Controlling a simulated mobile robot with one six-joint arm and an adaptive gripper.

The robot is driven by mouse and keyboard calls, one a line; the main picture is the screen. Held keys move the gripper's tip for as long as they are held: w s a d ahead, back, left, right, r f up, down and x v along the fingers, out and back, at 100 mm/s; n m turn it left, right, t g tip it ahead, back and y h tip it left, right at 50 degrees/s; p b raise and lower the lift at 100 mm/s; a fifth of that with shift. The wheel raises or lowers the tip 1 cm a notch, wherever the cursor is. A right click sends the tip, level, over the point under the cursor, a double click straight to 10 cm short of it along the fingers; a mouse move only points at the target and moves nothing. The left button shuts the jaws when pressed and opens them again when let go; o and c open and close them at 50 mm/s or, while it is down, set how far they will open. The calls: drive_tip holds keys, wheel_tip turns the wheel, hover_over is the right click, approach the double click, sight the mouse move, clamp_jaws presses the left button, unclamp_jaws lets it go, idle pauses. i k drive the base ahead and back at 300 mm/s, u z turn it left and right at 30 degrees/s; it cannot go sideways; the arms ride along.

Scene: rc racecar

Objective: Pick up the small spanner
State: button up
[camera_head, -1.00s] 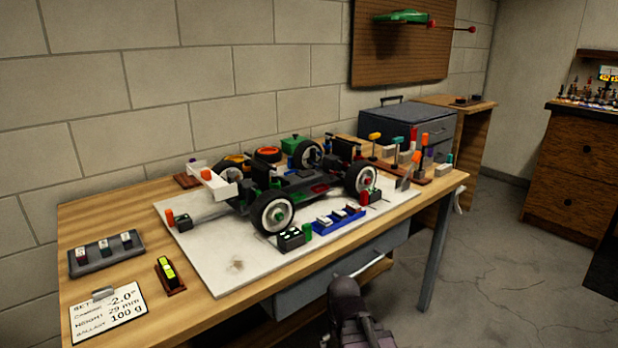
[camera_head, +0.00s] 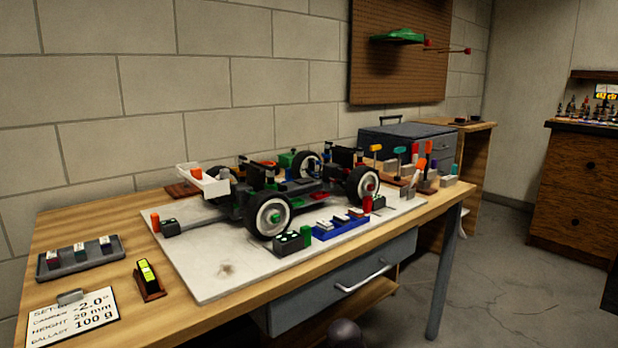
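I cannot pick out the small spanner for certain. A group of upright tools with coloured handles (camera_head: 421,163) stands in a holder at the right end of the workbench (camera_head: 100,212). Their tips are too small to tell, so the spanner may or may not be among them. My gripper is not in view. Only a dark rounded part of my arm shows at the bottom edge, in front of the bench.
The RC car (camera_head: 305,190) stands on a pale board (camera_head: 225,270). Near it are a blue tray (camera_head: 341,229), a grey tray (camera_head: 80,258), a yellow level (camera_head: 148,278) and a setup card (camera_head: 72,320). A grey toolbox (camera_head: 410,143) stands behind the tools. Floor is clear at right.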

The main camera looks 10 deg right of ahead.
sight(427, 145)
drive_tip(key=i, duration=1.3)
